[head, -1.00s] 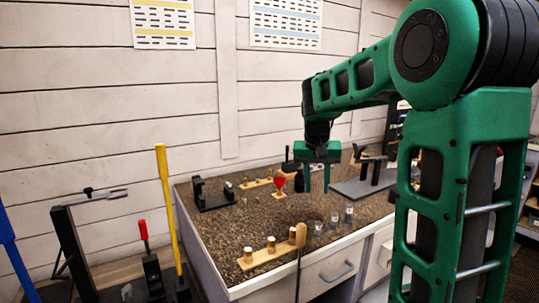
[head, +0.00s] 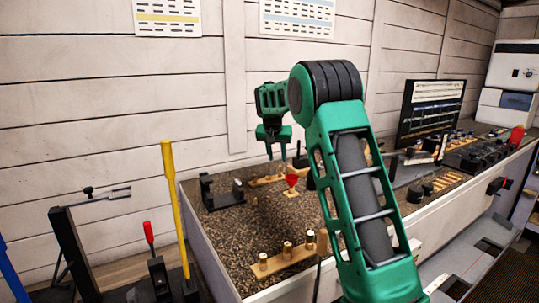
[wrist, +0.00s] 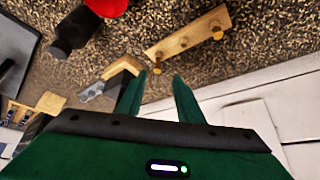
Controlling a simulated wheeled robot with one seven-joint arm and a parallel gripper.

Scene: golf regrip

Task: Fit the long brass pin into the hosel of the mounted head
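My gripper (head: 276,157) is above the back of the bench, fingers pointing down. In the wrist view its two green fingers (wrist: 158,77) are apart with nothing between them. I cannot tell which pin is the long one. I cannot make out the mounted head or its hosel for sure.
A red funnel (head: 292,180) stands close by. A black cradle (head: 221,193) is at the bench's left. A wooden strip with short cylinders (head: 284,259) lies at the front. A monitor (head: 431,108) stands at right. The speckled bench middle (head: 255,220) is mostly clear.

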